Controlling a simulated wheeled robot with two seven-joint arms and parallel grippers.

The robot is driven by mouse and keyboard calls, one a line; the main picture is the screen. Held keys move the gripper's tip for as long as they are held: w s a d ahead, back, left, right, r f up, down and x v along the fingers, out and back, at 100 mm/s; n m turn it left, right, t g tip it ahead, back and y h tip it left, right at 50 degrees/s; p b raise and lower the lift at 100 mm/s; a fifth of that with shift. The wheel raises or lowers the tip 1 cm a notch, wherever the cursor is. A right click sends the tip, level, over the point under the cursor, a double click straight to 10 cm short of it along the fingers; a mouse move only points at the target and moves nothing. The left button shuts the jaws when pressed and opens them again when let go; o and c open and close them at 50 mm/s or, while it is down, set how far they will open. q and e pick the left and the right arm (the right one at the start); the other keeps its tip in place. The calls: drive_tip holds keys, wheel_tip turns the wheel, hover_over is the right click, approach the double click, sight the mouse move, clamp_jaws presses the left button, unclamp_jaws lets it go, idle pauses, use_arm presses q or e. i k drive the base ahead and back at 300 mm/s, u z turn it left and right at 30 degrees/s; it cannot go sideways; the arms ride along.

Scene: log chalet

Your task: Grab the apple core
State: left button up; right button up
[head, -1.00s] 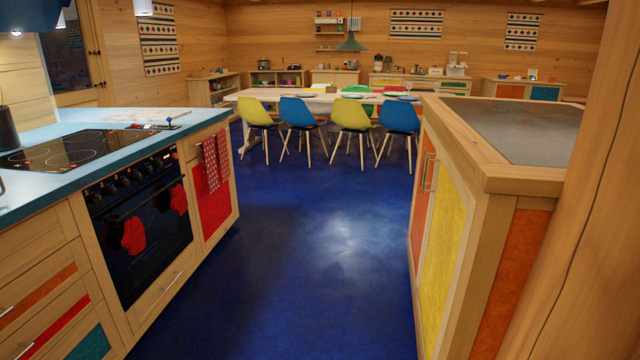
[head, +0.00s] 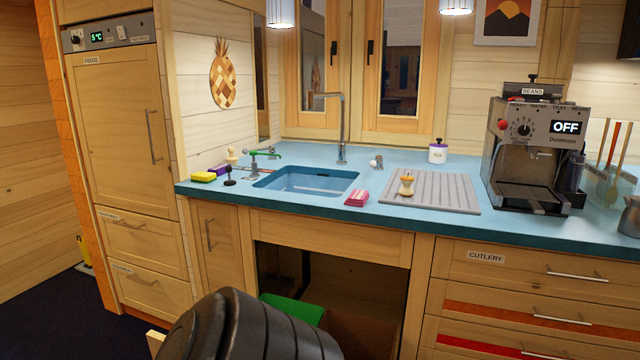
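The apple core (head: 407,185) stands upright on the left part of the grey ridged draining mat (head: 450,194), to the right of the sink. It is yellowish with a brown middle and is small in the head view. Nothing touches it but the mat. Neither of my grippers shows in the head view.
The blue counter holds the sink (head: 305,181), a pink cloth (head: 357,198), a white jar (head: 438,152) and a coffee machine (head: 533,155). The cupboard under the sink is open, with a green item (head: 292,308) inside.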

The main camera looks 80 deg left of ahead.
sight(406, 190)
drive_tip(key=u, duration=0.5)
drive_tip(key=i, duration=1.75)
drive_tip(key=u, duration=1.35)
drive_tip(key=i, duration=0.7)
drive_tip(key=u, duration=1.9)
drive_tip(key=i, duration=0.3)
drive_tip(key=z, duration=0.1)
